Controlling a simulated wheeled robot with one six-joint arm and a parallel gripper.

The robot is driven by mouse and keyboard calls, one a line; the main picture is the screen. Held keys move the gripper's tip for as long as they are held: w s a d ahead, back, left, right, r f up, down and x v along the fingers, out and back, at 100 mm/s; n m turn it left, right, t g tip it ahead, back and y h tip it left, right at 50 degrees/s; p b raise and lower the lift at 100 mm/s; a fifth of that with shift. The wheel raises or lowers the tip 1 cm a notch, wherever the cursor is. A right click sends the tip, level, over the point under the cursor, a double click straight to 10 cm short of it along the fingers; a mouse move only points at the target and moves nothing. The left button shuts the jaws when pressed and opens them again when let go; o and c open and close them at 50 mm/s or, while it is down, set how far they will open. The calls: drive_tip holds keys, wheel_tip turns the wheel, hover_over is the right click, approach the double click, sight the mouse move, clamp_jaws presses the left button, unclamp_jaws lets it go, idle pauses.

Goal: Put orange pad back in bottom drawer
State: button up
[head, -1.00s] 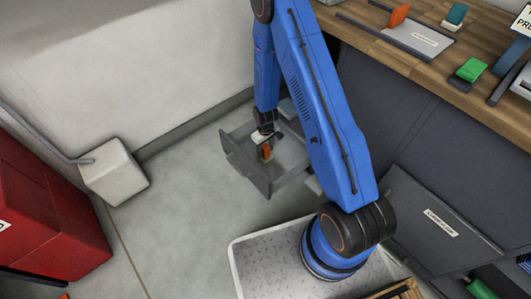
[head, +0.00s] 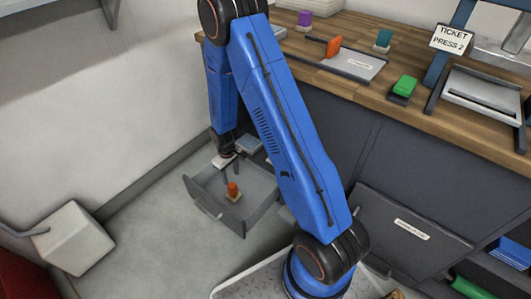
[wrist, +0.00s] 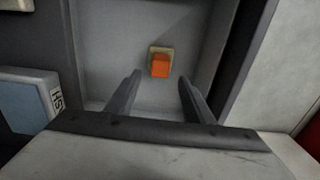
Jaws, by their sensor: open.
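An orange pad (head: 233,189) with a pale base stands inside an open grey drawer (head: 213,213) low by the floor. In the wrist view the pad (wrist: 160,66) sits on the drawer floor (wrist: 196,50), near its middle. My gripper (head: 231,168) is over the drawer, open and empty. In the wrist view its two fingers (wrist: 160,77) are spread, one on each side of the line to the pad, and apart from it. A second orange block (head: 334,46) stands on a labelled grey tray on the counter.
The wooden counter (head: 400,104) holds a green block (head: 404,86), a teal block (head: 384,38), a purple block (head: 304,18) and a ticket sign (head: 453,39). A blue-topped labelled box (wrist: 27,98) is left of the drawer in the wrist view. A pale box (head: 75,238) stands at left.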

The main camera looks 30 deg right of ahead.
drive_tip(key=s+d+r+m+t, duration=0.15)
drive_tip(key=s+r, duration=0.25)
drive_tip(key=r, duration=1.1)
drive_tip(key=s+d+r+m+t, duration=0.15)
drive_tip(key=s+r, duration=0.25)
drive_tip(key=r, duration=1.1)
drive_tip(key=s+d+r+t, duration=0.1)
drive_tip(key=s+r, duration=0.7)
drive_tip(key=s, duration=0.4)
drive_tip(key=s+d+r+m, duration=0.1)
drive_tip(key=s+r, duration=0.7)
drive_tip(key=s, duration=0.4)
drive_tip(key=shift+s+d+t, duration=0.2)
drive_tip(key=shift+d+t, duration=0.2)
